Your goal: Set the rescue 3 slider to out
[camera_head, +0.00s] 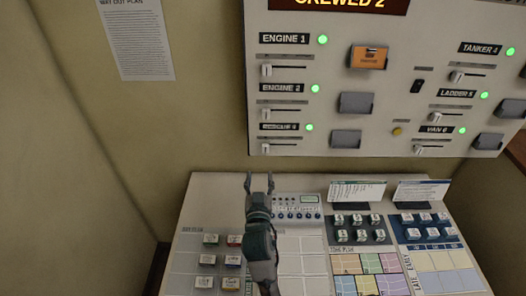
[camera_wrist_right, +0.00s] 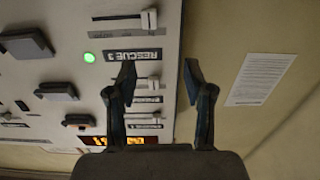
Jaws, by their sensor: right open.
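The rescue 3 slider (camera_head: 265,148) is a white knob at the left end of its horizontal slot, at the bottom left of the wall board. Its label is partly legible above it, beside a lit green lamp. In the right wrist view the picture is rotated; the rescue 3 knob (camera_wrist_right: 149,20) shows near the top, by the RESCUE 3 label (camera_wrist_right: 133,57). My right gripper (camera_head: 259,180) is open and empty, below the knob in the head view and apart from it. In the wrist view its fingers (camera_wrist_right: 160,72) spread across the board's edge. My left gripper is out of view.
Engine 1 (camera_head: 266,71) and engine 2 (camera_head: 265,115) sliders sit above on the same board (camera_head: 390,90). The sloped desk (camera_head: 215,184) below carries several buttons, cards and a grey device (camera_head: 298,206). A printed sheet (camera_head: 137,38) hangs on the bare wall to the left.

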